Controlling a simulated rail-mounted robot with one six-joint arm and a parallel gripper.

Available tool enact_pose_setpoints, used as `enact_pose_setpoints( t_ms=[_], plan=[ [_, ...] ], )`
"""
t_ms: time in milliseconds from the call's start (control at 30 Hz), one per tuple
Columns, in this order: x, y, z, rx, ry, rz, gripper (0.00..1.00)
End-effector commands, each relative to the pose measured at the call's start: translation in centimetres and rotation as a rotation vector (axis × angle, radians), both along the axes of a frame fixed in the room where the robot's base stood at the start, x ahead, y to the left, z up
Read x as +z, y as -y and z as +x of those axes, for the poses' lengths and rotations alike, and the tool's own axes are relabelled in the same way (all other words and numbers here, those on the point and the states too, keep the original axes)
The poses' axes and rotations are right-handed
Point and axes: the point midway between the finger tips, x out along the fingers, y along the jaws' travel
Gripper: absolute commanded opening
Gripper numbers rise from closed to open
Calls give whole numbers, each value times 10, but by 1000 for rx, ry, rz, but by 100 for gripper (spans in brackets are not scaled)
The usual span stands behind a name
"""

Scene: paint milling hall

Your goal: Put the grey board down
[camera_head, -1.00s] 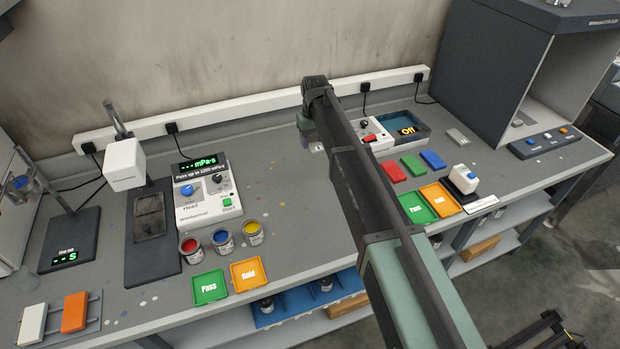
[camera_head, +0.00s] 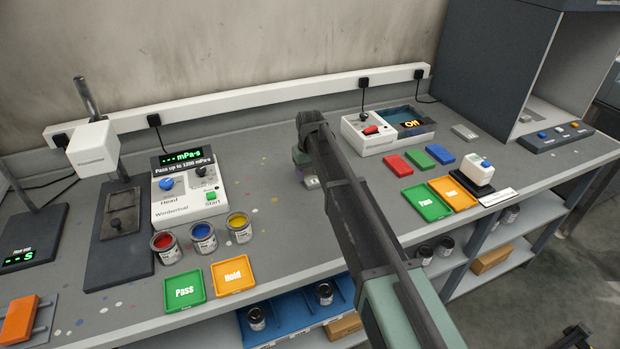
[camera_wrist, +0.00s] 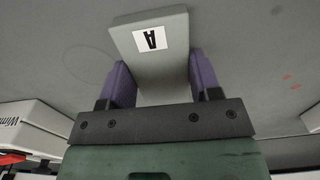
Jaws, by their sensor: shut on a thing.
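The grey board (camera_wrist: 150,88) with a white label "A" is between the purple fingers of my gripper (camera_wrist: 160,66) in the wrist view. My gripper is shut on it, and the board's labelled end sticks out beyond the fingertips. In the head view my gripper (camera_head: 303,164) is over the middle of the grey bench (camera_head: 285,232), with a small pale part of the board (camera_head: 312,182) showing below it. The arm hides part of the bench there. I cannot tell whether the board touches the bench.
Left of my gripper stand a viscosity meter (camera_head: 187,194) and several paint cans (camera_head: 203,237). Behind to the right is a device reading "Off" (camera_head: 372,135). Coloured tiles (camera_head: 418,158) and Pass and Hold trays (camera_head: 427,204) lie right.

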Motion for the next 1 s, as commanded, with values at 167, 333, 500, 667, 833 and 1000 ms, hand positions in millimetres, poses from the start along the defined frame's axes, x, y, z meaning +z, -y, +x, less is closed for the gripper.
enact_pose_setpoints(
  t_ms=[167,333,500,667,833,1000],
  plan=[
    [-3,0,0,0,0,0,34],
    [-2,0,0,0,0,0,78],
    [-2,0,0,0,0,0,83],
    [0,0,0,0,0,0,83],
    [22,0,0,0,0,0,83],
    [65,0,0,0,0,0,83]
  ],
)
